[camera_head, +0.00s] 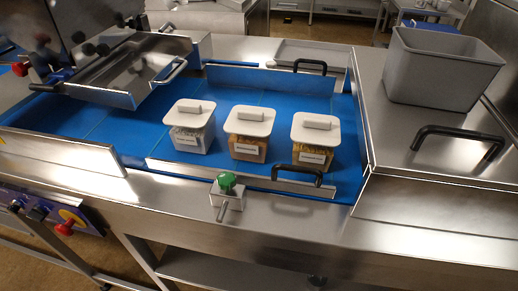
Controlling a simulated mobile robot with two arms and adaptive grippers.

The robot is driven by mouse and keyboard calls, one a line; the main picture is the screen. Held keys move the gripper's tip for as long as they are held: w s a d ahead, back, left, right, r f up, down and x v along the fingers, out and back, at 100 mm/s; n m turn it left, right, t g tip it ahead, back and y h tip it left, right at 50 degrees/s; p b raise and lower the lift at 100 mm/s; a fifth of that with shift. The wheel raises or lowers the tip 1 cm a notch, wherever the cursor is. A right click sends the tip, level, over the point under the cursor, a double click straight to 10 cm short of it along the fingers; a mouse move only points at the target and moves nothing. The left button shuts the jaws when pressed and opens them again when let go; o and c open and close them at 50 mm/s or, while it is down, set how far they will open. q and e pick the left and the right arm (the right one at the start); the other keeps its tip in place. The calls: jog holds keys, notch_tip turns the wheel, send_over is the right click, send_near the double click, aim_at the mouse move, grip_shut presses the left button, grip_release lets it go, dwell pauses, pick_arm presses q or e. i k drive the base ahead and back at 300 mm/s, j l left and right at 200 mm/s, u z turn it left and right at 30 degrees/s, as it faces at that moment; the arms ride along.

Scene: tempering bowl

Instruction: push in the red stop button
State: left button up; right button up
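The red stop button (65,228) is a red mushroom-shaped knob in front of a yellow disc. It sits on a blue control panel (40,210) on the front side of the steel machine, at the lower left. It seems to stand out from the panel; how far it is pressed I cannot tell. A second red knob (20,69) shows at the far left edge, beyond the blue belt. Neither of my grippers is in view.
Three lidded clear containers (249,147) stand on the blue belt (140,135). A green knob (226,182) on a small steel box is at the front edge. A grey bin (440,70) stands at right. Steel covers with handles flank the belt. The floor before the panel looks clear.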

aim_at(65, 231)
jog(key=u, duration=1.6)
